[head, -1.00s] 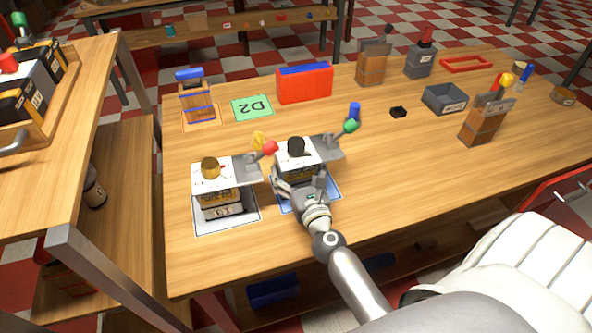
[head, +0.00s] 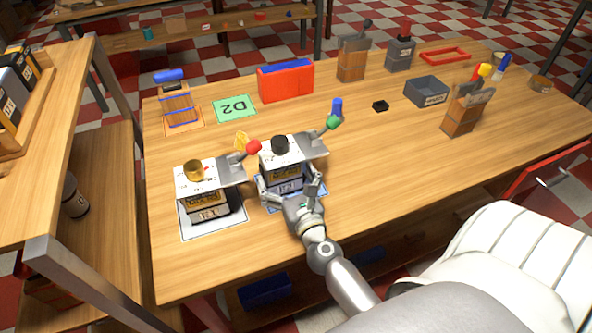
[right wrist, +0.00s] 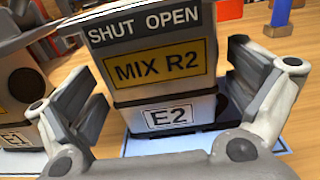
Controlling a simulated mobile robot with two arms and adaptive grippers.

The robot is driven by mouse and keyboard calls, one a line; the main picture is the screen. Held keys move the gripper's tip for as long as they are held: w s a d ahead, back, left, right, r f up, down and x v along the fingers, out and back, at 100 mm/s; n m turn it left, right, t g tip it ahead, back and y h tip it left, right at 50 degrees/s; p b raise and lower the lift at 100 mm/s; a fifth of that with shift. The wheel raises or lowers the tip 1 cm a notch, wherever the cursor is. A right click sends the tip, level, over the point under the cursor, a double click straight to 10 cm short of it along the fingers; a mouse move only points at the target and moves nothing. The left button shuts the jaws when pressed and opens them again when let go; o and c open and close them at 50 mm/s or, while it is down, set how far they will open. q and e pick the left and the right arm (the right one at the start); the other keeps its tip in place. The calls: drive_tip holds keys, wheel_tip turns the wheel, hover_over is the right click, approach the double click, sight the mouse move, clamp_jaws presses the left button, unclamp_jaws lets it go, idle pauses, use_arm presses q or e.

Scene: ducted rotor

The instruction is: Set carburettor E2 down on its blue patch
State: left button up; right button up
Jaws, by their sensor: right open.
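Carburettor E2 (head: 287,176) stands upright on its blue patch (head: 318,191), with a white top plate, a black knob and a lever with a green ball. In the right wrist view its labels E2 and MIX R2 face me (right wrist: 165,75), with some blue patch (right wrist: 280,146) showing at its foot. My right gripper (head: 290,190) is open, one finger on each side of the carburettor's body, with gaps visible in the right wrist view (right wrist: 165,100). The patch is partly hidden by the gripper and carburettor. My left gripper is not in view.
Carburettor E1 (head: 207,196) stands close on the left on a white patch, its red-balled lever reaching toward E2. A green D2 card (head: 235,108) and a red box (head: 286,83) are behind. The table's right front is clear.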

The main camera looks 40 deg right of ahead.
drive_tip(key=b+v, duration=0.2)
drive_tip(key=v, duration=0.5)
drive_tip(key=shift+s+f+b, duration=0.15)
drive_tip(key=shift+s+b, duration=0.1)
drive_tip(key=shift+b, duration=0.05)
drive_tip(key=shift+s+a, duration=0.2)
drive_tip(key=shift+s, duration=0.45)
